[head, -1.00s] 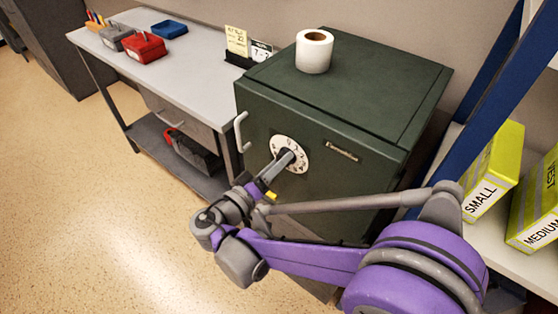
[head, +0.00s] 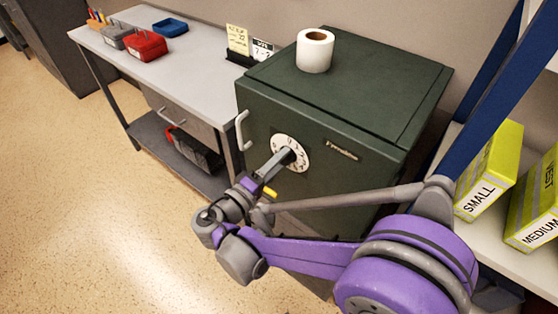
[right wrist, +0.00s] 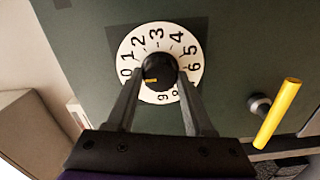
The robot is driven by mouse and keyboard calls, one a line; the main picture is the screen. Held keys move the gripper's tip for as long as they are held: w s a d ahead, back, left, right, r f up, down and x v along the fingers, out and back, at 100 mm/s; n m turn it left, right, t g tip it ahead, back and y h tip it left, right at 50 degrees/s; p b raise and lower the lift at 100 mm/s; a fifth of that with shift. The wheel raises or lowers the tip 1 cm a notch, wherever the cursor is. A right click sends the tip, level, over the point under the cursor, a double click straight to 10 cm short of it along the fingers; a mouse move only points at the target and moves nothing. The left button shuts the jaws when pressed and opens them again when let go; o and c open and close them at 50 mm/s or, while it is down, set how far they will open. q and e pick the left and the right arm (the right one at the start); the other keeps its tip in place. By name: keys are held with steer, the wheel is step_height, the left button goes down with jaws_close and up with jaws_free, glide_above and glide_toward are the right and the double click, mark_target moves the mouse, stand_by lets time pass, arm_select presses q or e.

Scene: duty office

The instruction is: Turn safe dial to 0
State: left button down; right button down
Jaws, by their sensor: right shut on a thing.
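The dark green safe (head: 330,180) stands against the wall with a white numbered dial (head: 303,158) on its front. My right gripper (head: 287,157) is at the dial. In the right wrist view its two fingers close on either side of the black dial knob (right wrist: 160,66). The knob's yellow mark points left and slightly down, close to the 0 on the white dial ring (right wrist: 193,80); exact alignment is hard to tell. Digits near the bottom are partly hidden by the fingers. My left gripper is not in view.
A yellow handle (right wrist: 278,113) sticks out beside the dial. A paper roll (head: 314,52) stands on the safe. A grey bench (head: 190,80) with red, grey and blue bins is at left. Shelves with yellow boxes (head: 490,172) are at right. Open floor lies at front left.

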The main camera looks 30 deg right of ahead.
steer(key=shift+c, duration=1.4)
jaws_free()
steer(key=v, duration=1)
steer(key=shift+s+a, duration=0.2)
steer(key=shift+a, duration=0.15)
